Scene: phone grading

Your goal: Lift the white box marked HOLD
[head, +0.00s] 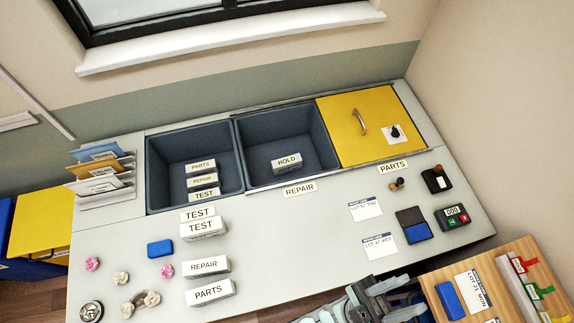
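The white box marked HOLD (287,163) lies in the right-hand dark grey bin (262,131), near the middle of its floor, with its label facing up and forward. It stands alone in that bin. My gripper (372,290) is at the bottom edge, right of centre, beyond the counter's front edge and far from the HOLD box. Nothing shows between its grey fingers, and their opening is not clear from this angle.
The left bin (157,170) holds boxes marked PARTS, REPAIR and TEST. More white boxes (208,265) stand on the counter (290,235). A yellow lid (350,112) with a handle is right of the bins. A wooden side table (520,290) stands at lower right. Mid-counter is largely clear.

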